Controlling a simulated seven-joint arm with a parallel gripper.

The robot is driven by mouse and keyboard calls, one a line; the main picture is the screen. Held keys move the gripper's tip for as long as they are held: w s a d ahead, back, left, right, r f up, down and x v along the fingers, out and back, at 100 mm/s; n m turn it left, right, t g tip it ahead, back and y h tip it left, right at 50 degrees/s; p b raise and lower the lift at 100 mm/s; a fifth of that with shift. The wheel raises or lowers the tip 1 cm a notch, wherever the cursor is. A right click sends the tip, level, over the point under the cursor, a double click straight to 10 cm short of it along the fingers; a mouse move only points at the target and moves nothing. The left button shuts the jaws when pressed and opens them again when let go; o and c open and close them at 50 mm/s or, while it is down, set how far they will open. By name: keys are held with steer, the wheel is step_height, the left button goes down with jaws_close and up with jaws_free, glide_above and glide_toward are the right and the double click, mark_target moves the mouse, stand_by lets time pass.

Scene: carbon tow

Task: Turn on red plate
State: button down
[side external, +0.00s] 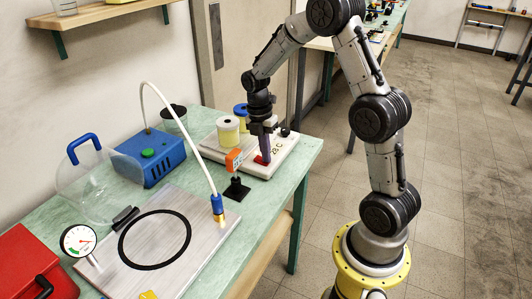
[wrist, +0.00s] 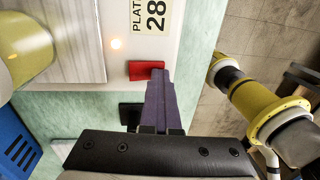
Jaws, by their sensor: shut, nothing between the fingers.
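The plate is a white unit (side external: 292,152) on the green bench, with a label reading "28 C" on its near edge; it also shows in the wrist view (wrist: 190,50). A red rocker switch (wrist: 143,70) sits on the unit; part of it shows in the side view (side external: 258,161). My gripper (wrist: 157,78) is shut and empty, its purple fingers pointing at the switch. The fingertips overlap the switch's right end in the wrist view; I cannot tell whether they press on it. A small light (wrist: 115,43) near the switch glows pale orange.
A blue pump box (side external: 155,155), a clear cover (side external: 95,190) and a metal board (side external: 180,265) fill the bench further left.

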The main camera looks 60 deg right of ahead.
steer(key=shift+w+r, duration=0.2)
steer(key=shift+w, duration=0.5)
step_height(320, 180, up, 14)
steer(key=s, duration=0.1)
steer(key=shift+s, duration=0.35)
steer(key=shift+a, duration=0.1)
steer(key=s+a+r+t, duration=0.4)
steer(key=s+a+r, duration=0.4)
steer(key=a, duration=0.2)
steer(key=s+a+f+m+t, duration=0.1)
steer(key=s+a+f+m, duration=0.1)
steer(key=s+m, duration=0.3)
steer(key=s+a+f+m+t, duration=0.2)
steer(key=s+m, duration=0.3)
steer(key=m, duration=0.8)
steer(key=shift+a+f, duration=0.35)
steer(key=shift+f, duration=0.5)
